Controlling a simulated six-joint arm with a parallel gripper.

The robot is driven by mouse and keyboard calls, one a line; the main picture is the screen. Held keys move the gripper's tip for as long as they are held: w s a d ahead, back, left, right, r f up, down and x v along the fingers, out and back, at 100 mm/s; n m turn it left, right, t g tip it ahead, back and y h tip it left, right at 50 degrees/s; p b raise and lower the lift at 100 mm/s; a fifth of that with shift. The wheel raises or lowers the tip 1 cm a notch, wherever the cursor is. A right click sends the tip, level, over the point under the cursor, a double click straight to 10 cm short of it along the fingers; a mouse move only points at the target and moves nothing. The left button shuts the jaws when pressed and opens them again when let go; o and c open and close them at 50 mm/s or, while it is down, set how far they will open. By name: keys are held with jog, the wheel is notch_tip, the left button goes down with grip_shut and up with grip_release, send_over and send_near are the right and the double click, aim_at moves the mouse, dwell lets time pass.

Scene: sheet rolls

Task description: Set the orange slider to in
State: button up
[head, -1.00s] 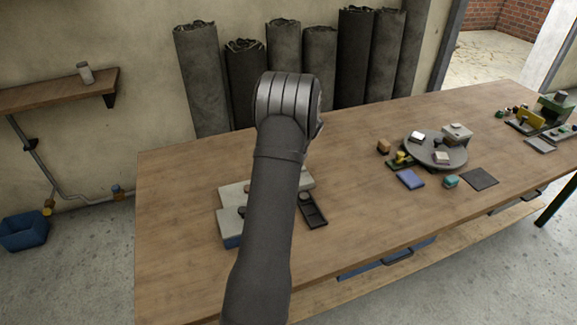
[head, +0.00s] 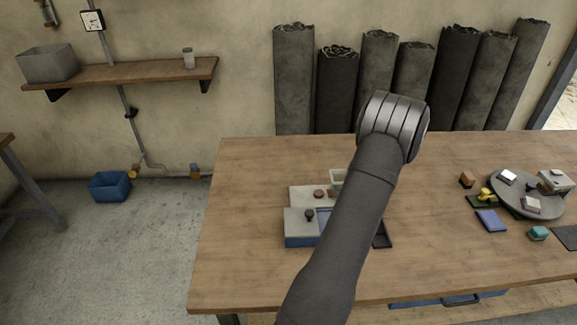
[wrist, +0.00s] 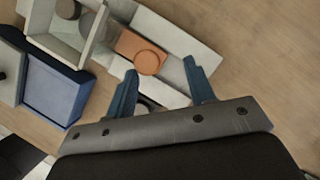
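The orange slider (wrist: 138,50) shows in the wrist view as a flat orange plate with a round orange knob. It lies in a pale grey channel with raised walls. My gripper (wrist: 160,67) is open, with its two blue fingers apart and nothing between them. The fingertips are near the knob, with the left one just below it in the picture; I cannot tell the height gap. In the head view, small reddish knobs (head: 319,194) show on the pale fixture, partly behind my arm. My gripper is hidden there.
A blue-and-grey box (wrist: 52,88) stands left of the channel in the wrist view, and a pale frame (wrist: 58,42) adjoins it. Bare wooden bench (wrist: 265,60) lies to the right. A round grey turntable (head: 520,205) with small objects stands farther right on the bench.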

jog(key=v, duration=1.7)
jog(key=a+n+h, duration=0.6)
jog(key=a+n, duration=0.4)
jog(key=n, duration=0.8)
jog(key=x, duration=1.6)
jog(key=shift+w+d+f, duration=0.1)
jog(key=shift+d+f, duration=0.15)
jog(key=shift+f, duration=0.05)
jog(key=d, duration=0.3)
jog(key=shift+f, duration=0.15)
jog(key=shift+d+r, duration=0.35)
jog(key=shift+d, duration=0.2)
jog(key=a+v, duration=0.1)
jog(key=v, duration=1.6)
jog(key=a+f+n+t, duration=0.1)
jog(key=a+f+n, duration=0.1)
jog(key=a, duration=1.2)
jog(key=a+f+n+t, duration=0.1)
jog(key=a+f+n, duration=0.1)
jog(key=a, duration=1.2)
jog(key=shift+w+f+n+t+y, duration=0.3)
jog(key=shift+f+n+t, duration=0.1)
jog(key=shift+f, duration=0.35)
